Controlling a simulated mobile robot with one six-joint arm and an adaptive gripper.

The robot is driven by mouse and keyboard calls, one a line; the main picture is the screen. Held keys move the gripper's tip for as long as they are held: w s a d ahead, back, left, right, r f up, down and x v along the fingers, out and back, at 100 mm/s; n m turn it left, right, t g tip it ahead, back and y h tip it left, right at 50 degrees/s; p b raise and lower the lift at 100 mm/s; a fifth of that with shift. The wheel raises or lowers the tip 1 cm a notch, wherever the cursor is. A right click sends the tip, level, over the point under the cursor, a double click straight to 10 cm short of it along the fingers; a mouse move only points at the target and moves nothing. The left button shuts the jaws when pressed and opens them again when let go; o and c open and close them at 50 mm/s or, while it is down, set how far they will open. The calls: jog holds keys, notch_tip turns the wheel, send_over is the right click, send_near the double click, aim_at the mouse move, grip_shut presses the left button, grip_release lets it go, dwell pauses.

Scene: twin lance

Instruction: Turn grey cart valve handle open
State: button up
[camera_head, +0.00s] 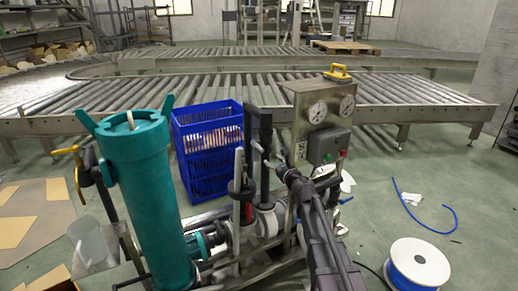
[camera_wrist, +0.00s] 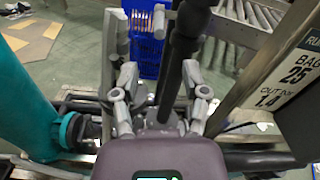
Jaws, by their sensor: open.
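My gripper (camera_wrist: 160,68) is open, with its two grey fingers apart on either side of a black vertical pipe (camera_wrist: 180,50) on the cart. In the head view my gripper (camera_head: 265,157) is beside this pipe, left of the gauge panel. A small grey piece (camera_wrist: 159,22) at the pipe, between the fingers in the wrist view, looks like the grey valve handle; its full shape is partly hidden. I cannot tell whether a finger touches it. The cart (camera_head: 262,268) carries a teal filter housing (camera_head: 143,185), which also shows at the left of the wrist view (camera_wrist: 25,105).
The gauge panel (camera_head: 301,112) stands close on the right, with a yellow handle (camera_head: 338,73) on top. A yellow lever (camera_head: 78,172) is at the far left. A blue crate (camera_head: 190,160) and roller conveyor (camera_head: 415,92) stand behind. A hose spool (camera_head: 417,265) lies right.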

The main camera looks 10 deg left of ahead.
aim_at(255, 144)
jog(key=x, duration=1.2)
grip_shut()
